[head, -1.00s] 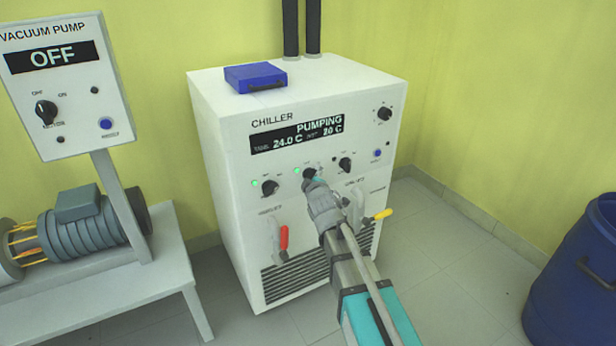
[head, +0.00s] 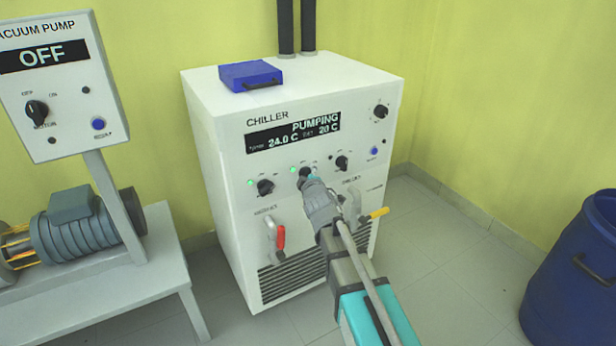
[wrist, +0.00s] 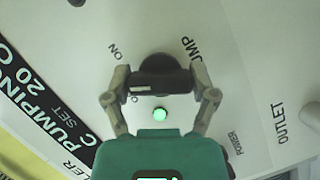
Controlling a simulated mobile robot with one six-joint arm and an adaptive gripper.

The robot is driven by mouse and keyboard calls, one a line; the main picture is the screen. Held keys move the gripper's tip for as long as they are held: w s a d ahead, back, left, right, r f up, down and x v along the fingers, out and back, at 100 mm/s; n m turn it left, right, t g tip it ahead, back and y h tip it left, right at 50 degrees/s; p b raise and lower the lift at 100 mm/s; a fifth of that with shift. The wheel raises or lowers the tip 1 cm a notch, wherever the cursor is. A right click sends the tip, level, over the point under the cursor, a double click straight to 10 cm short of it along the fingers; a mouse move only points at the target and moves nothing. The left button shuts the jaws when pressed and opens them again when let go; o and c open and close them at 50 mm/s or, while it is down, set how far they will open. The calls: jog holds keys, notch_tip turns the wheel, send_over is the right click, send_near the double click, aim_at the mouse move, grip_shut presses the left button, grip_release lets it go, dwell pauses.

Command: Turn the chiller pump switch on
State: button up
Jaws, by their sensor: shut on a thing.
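The white chiller (head: 222,150) stands against the yellow wall, and its display (head: 293,133) reads PUMPING, 24.0 C and set 20 C. My gripper (head: 307,180) reaches its front panel at the middle knob. In the wrist view the black pump switch knob (wrist: 160,76) sits between the two fingers of my gripper (wrist: 160,88), which are shut on it. The lettering ON and part of PUMP shows beside the knob. A green lamp (wrist: 160,114) next to it is lit. In the head view the knob (head: 304,173) is partly hidden by my gripper.
Other black knobs (head: 265,187) (head: 342,163) flank the middle one. A red-handled valve (head: 281,237) and a yellow-handled valve (head: 379,213) stick out below. A blue case (head: 250,76) lies on top. The vacuum pump panel (head: 60,85) stands left, a blue drum (head: 575,280) right.

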jog(key=shift+m+g+p, duration=0.3)
jog(key=shift+m+p, duration=0.05)
jog(key=shift+m, duration=0.05)
jog(key=shift+w+r+m+g+y+p, duration=0.1)
jog(key=shift+m+g+y+p, duration=0.2)
jog(key=shift+m+p, duration=0.3)
jog(key=shift+m+g+y+p, duration=0.5)
jog(key=shift+m+g, duration=0.1)
jog(key=shift+m, duration=0.7)
jog(key=o, duration=1)
jog(key=shift+o, duration=0.2)
